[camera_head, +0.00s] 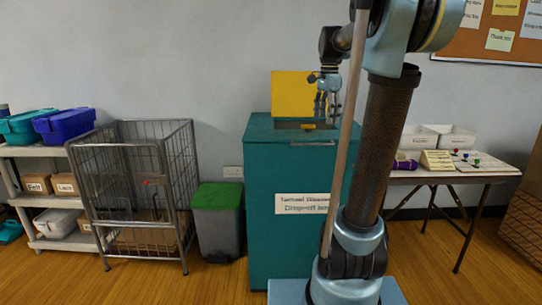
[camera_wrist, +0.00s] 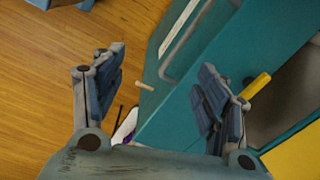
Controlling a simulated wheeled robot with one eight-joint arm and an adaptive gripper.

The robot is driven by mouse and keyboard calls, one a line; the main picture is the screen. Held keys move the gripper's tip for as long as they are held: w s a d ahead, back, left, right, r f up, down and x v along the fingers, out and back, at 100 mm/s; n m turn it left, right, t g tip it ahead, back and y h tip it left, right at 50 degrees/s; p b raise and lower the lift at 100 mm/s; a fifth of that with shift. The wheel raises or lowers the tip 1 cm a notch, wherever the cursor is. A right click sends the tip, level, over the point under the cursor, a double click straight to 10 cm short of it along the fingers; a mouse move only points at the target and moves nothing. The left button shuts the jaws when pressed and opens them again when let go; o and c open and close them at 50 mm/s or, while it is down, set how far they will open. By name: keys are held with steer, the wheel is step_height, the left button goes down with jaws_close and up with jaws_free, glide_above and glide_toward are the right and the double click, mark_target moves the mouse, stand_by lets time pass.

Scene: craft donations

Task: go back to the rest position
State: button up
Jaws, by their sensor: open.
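My gripper (camera_head: 327,108) hangs over the top of the teal drop-off box (camera_head: 265,185), in front of its raised yellow lid (camera_head: 291,93). In the wrist view my gripper (camera_wrist: 155,85) has its two fingers spread wide, with nothing held between them. The teal box (camera_wrist: 190,105) lies below and to the right there, with its dark opening (camera_wrist: 285,100) at the right. A small yellow piece (camera_wrist: 256,86) shows beside the right finger. My arm hides part of the box in the head view.
A wire cage cart (camera_head: 135,180) and a grey bin with a green lid (camera_head: 218,215) stand left of the box. A shelf with tubs (camera_head: 45,155) is at far left. A table (camera_head: 455,172) with white trays and craft items stands at right.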

steer(key=s+a+f+n+t, duration=0.1)
steer(key=s+f+n, duration=1.3)
steer(key=s+f, duration=1.4)
steer(key=shift+a+t, duration=0.35)
steer(key=shift+t, duration=0.05)
steer(key=shift+s, duration=0.1)
steer(key=shift+w+f, duration=0.15)
steer(key=shift+w, duration=0.3)
